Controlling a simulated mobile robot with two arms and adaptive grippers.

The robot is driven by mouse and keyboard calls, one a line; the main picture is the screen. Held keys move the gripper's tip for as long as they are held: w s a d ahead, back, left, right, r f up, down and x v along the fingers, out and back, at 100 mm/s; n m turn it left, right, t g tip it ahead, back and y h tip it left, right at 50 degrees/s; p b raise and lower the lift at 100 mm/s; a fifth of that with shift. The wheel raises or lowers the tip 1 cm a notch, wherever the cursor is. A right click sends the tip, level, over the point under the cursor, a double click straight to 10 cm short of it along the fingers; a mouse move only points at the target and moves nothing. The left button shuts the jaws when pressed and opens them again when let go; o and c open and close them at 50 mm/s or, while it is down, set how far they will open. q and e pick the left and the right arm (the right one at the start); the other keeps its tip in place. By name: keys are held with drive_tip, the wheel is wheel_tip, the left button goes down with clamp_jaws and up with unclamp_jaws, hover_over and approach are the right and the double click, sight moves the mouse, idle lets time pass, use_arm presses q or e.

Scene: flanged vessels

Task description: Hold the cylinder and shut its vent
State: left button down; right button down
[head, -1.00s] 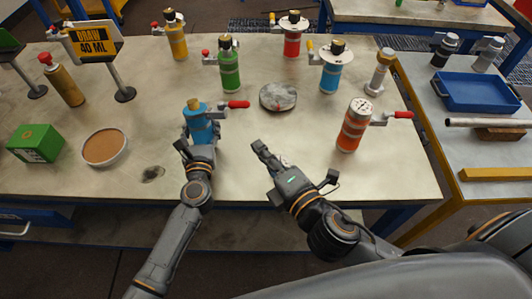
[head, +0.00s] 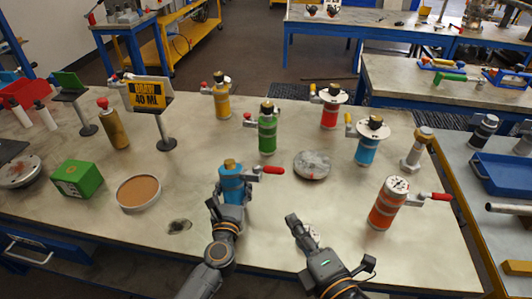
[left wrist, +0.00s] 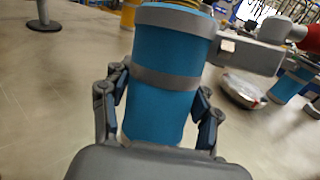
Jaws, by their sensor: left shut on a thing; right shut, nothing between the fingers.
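A blue cylinder (head: 231,189) with grey bands and a brass top stands upright on the table in the head view. A side valve with a red lever (head: 272,170) sticks out to its right. My left gripper (head: 226,206) is shut on this cylinder, with its fingers on both sides of the blue body (left wrist: 160,85) in the left wrist view. The lower end of the cylinder is hidden by the gripper there. My right gripper (head: 301,236) is shut and empty, low over the table to the right of the cylinder, apart from it.
A round grey disc (head: 312,165) lies behind my right gripper. Green (head: 267,134), orange (head: 386,204) and other valved cylinders stand around. A sign (head: 149,94) reads 40 ML. A cork-topped dish (head: 138,192) and green box (head: 76,179) are at left.

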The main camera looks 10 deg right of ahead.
use_arm(q)
drive_tip(key=shift+r, duration=0.15)
idle(0.6)
drive_tip(key=shift+c, duration=1.3)
unclamp_jaws()
